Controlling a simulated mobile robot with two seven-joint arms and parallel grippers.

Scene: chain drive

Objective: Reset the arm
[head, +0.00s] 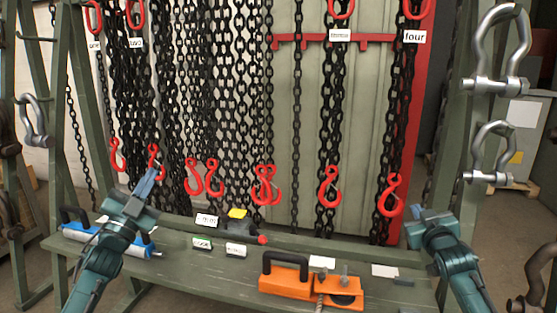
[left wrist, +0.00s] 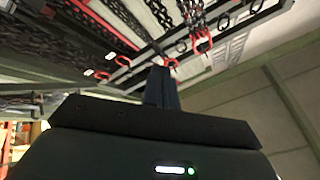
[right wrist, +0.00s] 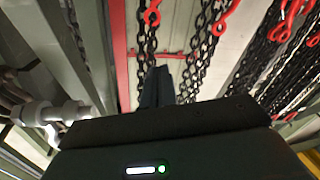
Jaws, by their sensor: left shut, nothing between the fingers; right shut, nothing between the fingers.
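My left gripper (head: 149,181) is on the left in the head view, in front of the hanging chains and above the bench. Its fingers are together and empty; they also show in the left wrist view (left wrist: 162,88). In the head view its tip overlaps a red hook (head: 155,155); contact cannot be told. My right gripper (head: 418,211) is on the right, near the bench's right end and below a red hook (head: 390,196). Its fingers are together and empty in the right wrist view (right wrist: 156,86).
The green bench (head: 190,270) carries an orange tool (head: 285,282), a blue tool (head: 75,232) and small labelled blocks (head: 236,250). Black chains (head: 240,100) with red hooks hang behind it. Metal shackles (head: 492,152) hang on the right post. The air between my arms is clear.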

